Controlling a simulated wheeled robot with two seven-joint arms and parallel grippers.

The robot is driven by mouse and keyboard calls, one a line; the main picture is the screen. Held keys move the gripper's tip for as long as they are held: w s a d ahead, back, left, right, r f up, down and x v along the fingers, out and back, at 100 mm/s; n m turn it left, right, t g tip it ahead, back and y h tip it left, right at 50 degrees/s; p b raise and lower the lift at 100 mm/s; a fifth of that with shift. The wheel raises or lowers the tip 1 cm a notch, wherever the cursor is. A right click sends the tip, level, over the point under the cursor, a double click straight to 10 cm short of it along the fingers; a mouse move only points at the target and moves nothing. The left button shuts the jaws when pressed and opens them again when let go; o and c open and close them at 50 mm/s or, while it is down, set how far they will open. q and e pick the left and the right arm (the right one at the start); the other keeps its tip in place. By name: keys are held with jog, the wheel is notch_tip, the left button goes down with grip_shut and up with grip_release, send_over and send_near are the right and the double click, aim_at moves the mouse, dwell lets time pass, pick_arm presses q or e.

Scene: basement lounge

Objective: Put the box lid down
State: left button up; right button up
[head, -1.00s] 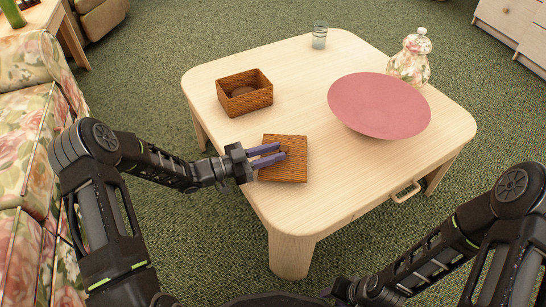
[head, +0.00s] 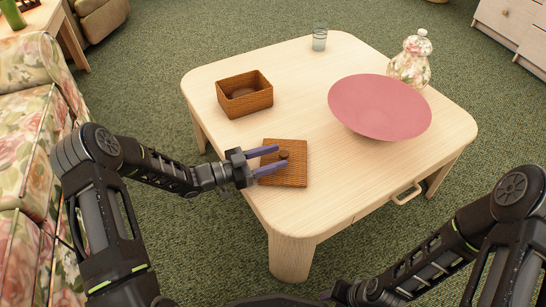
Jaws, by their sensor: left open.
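The woven brown box lid (head: 293,177) lies flat on the pale wooden table (head: 350,185), near its front left edge. It has a small round dark knob (head: 284,155) on top. My left gripper (head: 282,160) is over the lid with its purple fingers spread apart, one on each side of the knob. The open woven box (head: 245,107) stands behind the lid on the table, with something round and brown inside. My right arm shows at the lower right. Its gripper (head: 327,295) is mostly hidden at the bottom edge, so its jaws cannot be made out.
A wide pink bowl (head: 380,106) stands on the right of the table. A floral lidded jar (head: 410,62) is behind it and a glass (head: 319,40) is at the back edge. A floral sofa (head: 28,130) is at the left. The table's middle is clear.

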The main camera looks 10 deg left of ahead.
pick_arm(q)
jog(key=shift+r, duration=0.2)
jog(key=shift+s+a, duration=0.15)
jog(key=shift+a, duration=0.05)
jog(key=p+v, duration=0.2)
jog(key=v, duration=0.9)
jog(key=shift+s+a+p, duration=0.15)
jog(key=shift+a+p, duration=0.05)
jog(key=shift+p, duration=0.2)
